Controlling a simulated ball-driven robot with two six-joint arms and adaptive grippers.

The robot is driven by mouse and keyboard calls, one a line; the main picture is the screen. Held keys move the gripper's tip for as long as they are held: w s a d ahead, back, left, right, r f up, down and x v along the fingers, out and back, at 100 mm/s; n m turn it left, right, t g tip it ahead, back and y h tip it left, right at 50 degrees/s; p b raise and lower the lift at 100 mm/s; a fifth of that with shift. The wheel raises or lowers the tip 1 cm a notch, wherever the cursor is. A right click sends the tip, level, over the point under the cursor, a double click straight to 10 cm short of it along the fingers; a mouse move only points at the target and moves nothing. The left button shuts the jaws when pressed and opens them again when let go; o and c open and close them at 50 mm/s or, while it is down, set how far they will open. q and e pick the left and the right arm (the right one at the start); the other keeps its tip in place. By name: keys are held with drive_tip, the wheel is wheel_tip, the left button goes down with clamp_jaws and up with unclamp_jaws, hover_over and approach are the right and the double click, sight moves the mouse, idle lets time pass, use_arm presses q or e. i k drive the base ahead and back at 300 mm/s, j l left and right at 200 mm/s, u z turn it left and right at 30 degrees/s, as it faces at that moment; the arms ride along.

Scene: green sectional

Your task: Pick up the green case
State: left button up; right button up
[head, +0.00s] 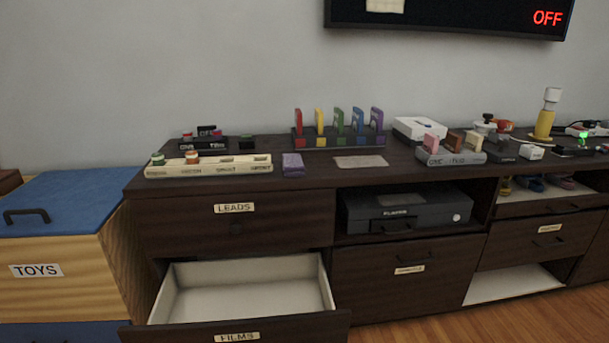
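The green case (339,121) stands upright in a dark rack (345,146) on top of the dark wooden cabinet. It is the middle one in a row, with a red case (298,122) and a yellow case (319,121) to its left. A blue case (358,121) and a purple case (377,119) stand to its right. Its lower end is hidden in the rack. Neither of my grippers is in view.
The FILMS drawer (240,290) is pulled out, empty, below the closed LEADS drawer (234,222). On the cabinet top are a cream tray (225,171), a purple block (293,164) and a flat grey mat (360,161). A TOYS chest (50,265) stands left.

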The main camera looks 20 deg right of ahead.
sight(337, 117)
drive_tip(key=i+l+u, duration=0.1)
drive_tip(key=l+u, duration=0.9)
drive_tip(key=l, duration=0.2)
